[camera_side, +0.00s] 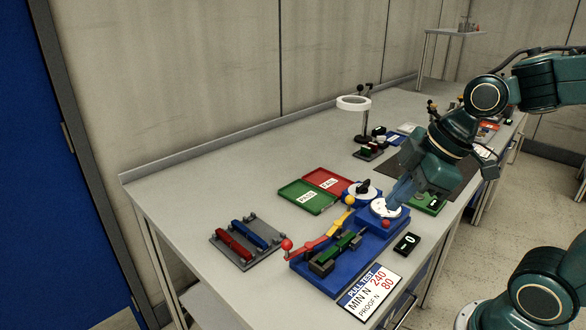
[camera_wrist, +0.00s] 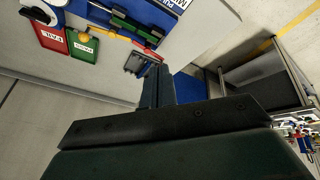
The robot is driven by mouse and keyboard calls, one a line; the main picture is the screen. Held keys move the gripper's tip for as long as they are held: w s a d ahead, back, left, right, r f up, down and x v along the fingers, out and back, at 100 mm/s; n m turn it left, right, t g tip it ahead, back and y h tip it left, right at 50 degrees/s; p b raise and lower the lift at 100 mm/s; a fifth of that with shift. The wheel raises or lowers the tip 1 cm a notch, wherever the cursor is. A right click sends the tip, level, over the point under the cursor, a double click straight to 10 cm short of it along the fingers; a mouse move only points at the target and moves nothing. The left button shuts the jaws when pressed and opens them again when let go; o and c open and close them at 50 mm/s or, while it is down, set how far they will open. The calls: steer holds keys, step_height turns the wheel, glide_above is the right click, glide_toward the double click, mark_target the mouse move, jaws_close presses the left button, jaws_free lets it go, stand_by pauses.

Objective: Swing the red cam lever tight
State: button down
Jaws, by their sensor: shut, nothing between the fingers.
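The red cam lever (camera_side: 303,249) lies along the left end of the blue fixture (camera_side: 310,276), with a red ball (camera_side: 287,244) at its outer end. A yellow lever (camera_side: 338,226) with a yellow ball (camera_side: 350,200) runs along the same fixture. A green bar (camera_side: 338,250) sits in a dark holder beside them. My gripper (camera_side: 392,204) is shut and empty, at the white round dial (camera_side: 384,209) in the side view; contact cannot be told.
A rack (camera_side: 246,247) with red and blue bars stands left of the fixture. Green PASS (camera_side: 300,199) and red FAIL (camera_side: 330,178) trays lie behind it. A black display (camera_side: 406,243) and a pull test card (camera_side: 369,291) are in front. The table's left part is clear.

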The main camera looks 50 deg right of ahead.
steer(key=w+a+f+n+y, duration=0.2)
steer(key=w+f+n+y, duration=0.1)
steer(key=w+n, duration=0.4)
steer(key=shift+f+n+g+y, duration=0.35)
steer(key=shift+f+n, duration=0.55)
steer(key=shift+n, duration=0.8)
steer(key=shift+a, duration=0.1)
steer(key=shift+a+f, duration=0.1)
steer(key=w+a+f, duration=0.5)
steer(key=w+f, duration=0.2)
steer(key=f, duration=0.2)
steer(key=shift+w, duration=0.15)
